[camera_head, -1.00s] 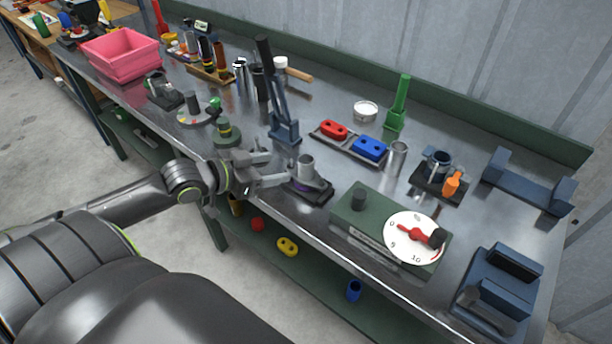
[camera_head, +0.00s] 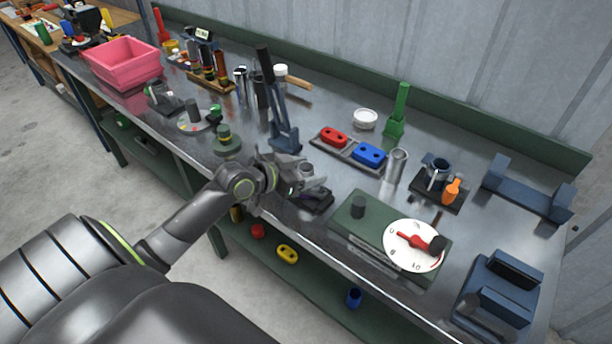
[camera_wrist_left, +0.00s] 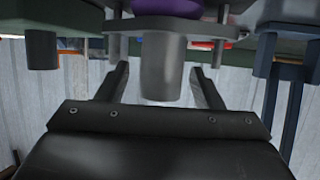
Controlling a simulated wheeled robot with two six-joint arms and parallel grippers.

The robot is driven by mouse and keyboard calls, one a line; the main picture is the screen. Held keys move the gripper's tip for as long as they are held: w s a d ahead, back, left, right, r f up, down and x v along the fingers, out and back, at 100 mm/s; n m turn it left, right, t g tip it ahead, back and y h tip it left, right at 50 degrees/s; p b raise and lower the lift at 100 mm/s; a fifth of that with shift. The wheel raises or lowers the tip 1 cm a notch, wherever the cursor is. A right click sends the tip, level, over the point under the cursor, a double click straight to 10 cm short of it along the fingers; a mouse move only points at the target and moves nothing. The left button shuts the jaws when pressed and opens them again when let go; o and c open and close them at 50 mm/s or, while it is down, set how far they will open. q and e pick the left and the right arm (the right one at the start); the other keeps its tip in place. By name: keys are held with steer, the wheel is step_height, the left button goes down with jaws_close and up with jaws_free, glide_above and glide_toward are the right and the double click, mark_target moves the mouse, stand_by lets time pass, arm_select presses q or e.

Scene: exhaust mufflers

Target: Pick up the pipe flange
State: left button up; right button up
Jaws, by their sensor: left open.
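The pipe flange is a grey metal pipe stub on a flat plate. In the left wrist view its stub (camera_wrist_left: 165,68) hangs down in the picture from the plate (camera_wrist_left: 180,26), with purple above the plate and thin pins beside it. In the head view the flange (camera_head: 306,168) is mostly hidden by my left gripper (camera_head: 303,178); its dark base (camera_head: 318,202) shows at the bench's front edge. My left gripper also shows in the wrist view (camera_wrist_left: 161,85). Its fingers are open on either side of the stub, with gaps visible. My right gripper is not in view.
A green box with a dial (camera_head: 412,245) stands close to the right of the base. A blue lever press (camera_head: 283,130) stands behind. A tray with red and blue gaskets (camera_head: 348,152) lies farther back. A green round fixture (camera_head: 227,140) is to the left.

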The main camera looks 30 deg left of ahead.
arm_select(q)
steer(key=shift+x, duration=0.95)
steer(key=c, duration=1.2)
steer(key=shift+r, duration=0.1)
